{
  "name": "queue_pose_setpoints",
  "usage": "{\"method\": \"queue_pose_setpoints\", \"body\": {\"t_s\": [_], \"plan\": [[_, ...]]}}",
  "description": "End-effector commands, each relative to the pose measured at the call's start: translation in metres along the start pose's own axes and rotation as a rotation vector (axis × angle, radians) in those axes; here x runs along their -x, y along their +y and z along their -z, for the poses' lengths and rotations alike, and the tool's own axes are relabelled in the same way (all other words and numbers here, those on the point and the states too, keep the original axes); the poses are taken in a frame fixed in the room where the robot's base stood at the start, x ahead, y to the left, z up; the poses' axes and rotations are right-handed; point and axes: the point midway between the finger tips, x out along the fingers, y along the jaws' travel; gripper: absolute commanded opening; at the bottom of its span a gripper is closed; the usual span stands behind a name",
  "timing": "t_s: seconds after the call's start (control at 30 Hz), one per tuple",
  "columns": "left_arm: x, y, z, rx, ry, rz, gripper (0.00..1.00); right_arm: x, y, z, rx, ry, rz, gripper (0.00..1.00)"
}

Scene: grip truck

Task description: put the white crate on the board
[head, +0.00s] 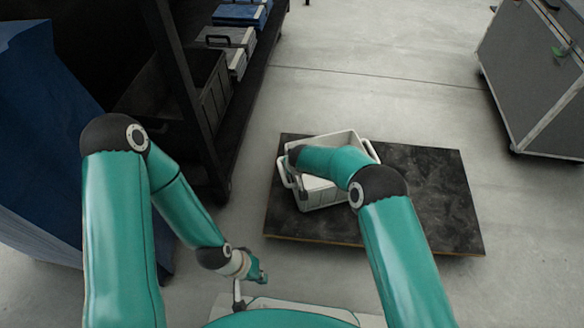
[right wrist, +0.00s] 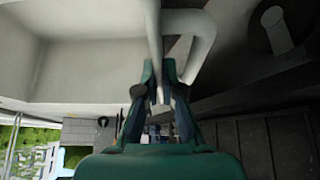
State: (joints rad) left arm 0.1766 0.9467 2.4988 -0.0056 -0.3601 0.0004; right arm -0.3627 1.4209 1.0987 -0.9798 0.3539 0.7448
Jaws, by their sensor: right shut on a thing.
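The white crate (head: 313,197) is over the back left part of the dark board (head: 430,200) in the head view, turned a little to the board's edges. I cannot tell whether it touches the board. My right arm reaches across the crate and hides part of it; the right gripper's fingers are hidden there. In the right wrist view my right gripper (right wrist: 161,95) is shut on the crate's white handle (right wrist: 190,40), with the crate wall beside it. My left gripper (head: 258,275) is low, left of the board and away from the crate; its fingers are unclear.
A dark shelf rack (head: 262,75) with grey and blue bins (head: 240,14) stands at the left. A blue block-like thing (head: 45,110) is at the far left. A grey wheeled cabinet (head: 530,75) is at the right. The floor behind the board is clear.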

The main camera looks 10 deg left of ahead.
Motion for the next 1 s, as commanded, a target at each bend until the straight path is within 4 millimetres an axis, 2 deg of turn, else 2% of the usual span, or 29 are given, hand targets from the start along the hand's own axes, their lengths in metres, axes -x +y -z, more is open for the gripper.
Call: {"method": "queue_pose_setpoints", "body": {"t_s": [0.13,0.2,0.3,0.57,0.73,0.87,1.0], "plan": [[-0.004,-0.002,0.000,0.000,0.000,0.000,0.00,-0.002,0.000,0.000,0.002,0.003,-0.001,0.00],[-0.003,-0.001,0.000,0.000,0.000,0.000,0.00,-0.002,0.000,-0.001,0.000,-0.001,0.000,0.16],[-0.003,-0.001,0.000,0.000,0.000,0.000,0.00,-0.002,0.000,-0.001,0.000,-0.001,0.000,0.31],[-0.002,-0.001,0.000,0.000,0.000,0.000,0.00,-0.001,0.000,-0.001,0.000,0.000,0.000,0.31],[0.002,0.001,0.000,0.000,0.000,0.000,0.00,0.006,0.000,0.001,0.000,0.000,0.001,0.31],[0.007,0.003,0.000,0.000,0.000,0.000,0.00,0.023,0.000,0.002,0.001,0.001,0.000,0.31],[0.011,0.004,0.000,0.000,0.000,0.000,0.00,0.049,0.000,0.003,0.002,0.001,0.001,0.31]]}}
